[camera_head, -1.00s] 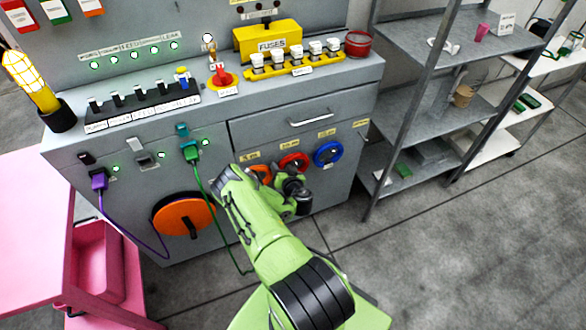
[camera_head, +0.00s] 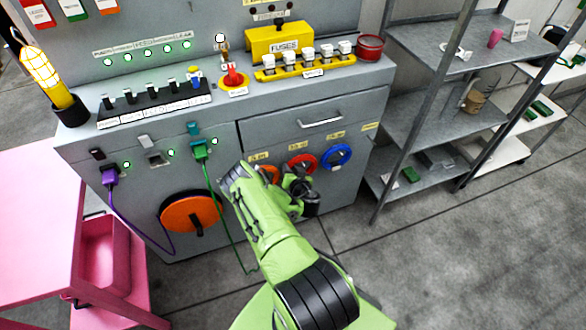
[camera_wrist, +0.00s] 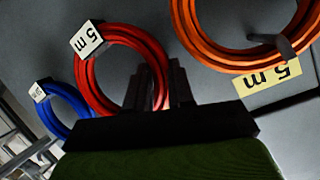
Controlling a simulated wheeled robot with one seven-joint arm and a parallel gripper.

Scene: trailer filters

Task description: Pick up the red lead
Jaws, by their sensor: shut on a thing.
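The red lead (camera_head: 302,161) is a coiled ring hanging on the front of the grey cabinet, between the orange and blue coils. In the wrist view the red coil (camera_wrist: 86,88) carries a white tag reading "5 m". My gripper (camera_wrist: 165,85) is at the coil's right side in that view, its two dark fingers shut on the red strands. In the head view my gripper (camera_head: 298,187) is at the cabinet front just below the red coil, and my arm hides its fingertips.
A blue coil (camera_head: 336,157) hangs right of the red one, and an orange coil (camera_wrist: 188,45) hangs close on its other side. A drawer with a handle (camera_head: 320,123) is above. A green cable (camera_head: 212,190) hangs left of my arm. Grey shelves (camera_head: 440,115) stand at the right.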

